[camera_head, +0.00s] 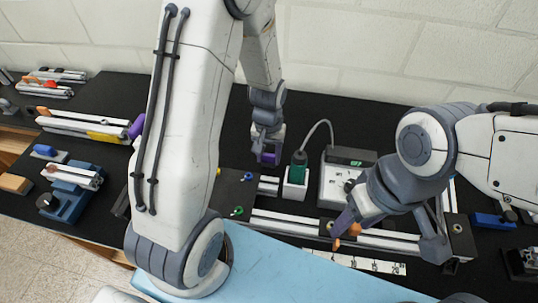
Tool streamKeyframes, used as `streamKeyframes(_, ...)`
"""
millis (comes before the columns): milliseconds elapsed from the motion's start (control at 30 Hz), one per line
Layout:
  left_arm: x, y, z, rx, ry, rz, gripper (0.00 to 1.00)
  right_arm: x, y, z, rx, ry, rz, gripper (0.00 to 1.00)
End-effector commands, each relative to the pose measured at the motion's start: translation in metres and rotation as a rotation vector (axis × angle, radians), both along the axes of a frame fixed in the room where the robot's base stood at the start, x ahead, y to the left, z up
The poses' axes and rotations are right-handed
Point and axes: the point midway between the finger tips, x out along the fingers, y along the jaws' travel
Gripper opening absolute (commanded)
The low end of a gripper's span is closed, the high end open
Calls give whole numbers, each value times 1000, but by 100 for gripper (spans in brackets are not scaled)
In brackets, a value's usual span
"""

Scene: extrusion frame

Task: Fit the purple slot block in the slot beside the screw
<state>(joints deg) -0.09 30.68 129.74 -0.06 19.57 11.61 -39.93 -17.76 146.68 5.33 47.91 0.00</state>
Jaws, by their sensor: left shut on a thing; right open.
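My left gripper (268,154) points down at the middle back of the table, shut on the small purple slot block (268,159). The block is just behind the short silver bar (268,186) of the extrusion frame; I cannot tell its height. The frame's long silver rail (285,224) runs across the front. My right gripper (390,238) is open, its fingers spread wide over the rail's right part. A small orange piece (347,231) shows near its left finger; I cannot tell if they touch. The screw and the slot beside it are not clear.
A green item stands in a white holder (296,188), with a cable to a grey-white box (345,180). A white ruled strip (365,263) lies before the rail. Loose extrusions (85,125) and a blue fixture (70,195) are at left. Black table (375,122) is clear behind.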

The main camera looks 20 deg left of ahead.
Motion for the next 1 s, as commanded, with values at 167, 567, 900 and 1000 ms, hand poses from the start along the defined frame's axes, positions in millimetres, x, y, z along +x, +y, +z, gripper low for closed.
streamKeyframes(167,0,0,-3,0,0,0,60,0,0,-2,0,0,0,60)
streamKeyframes(567,0,0,1,0,0,0,79,0,0,0,0,0,0,60)
streamKeyframes(900,2,0,57,0,-9,0,79,0,0,-2,0,0,0,60)
streamKeyframes(1000,2,0,78,-1,-7,0,79,0,0,-3,0,0,0,60)
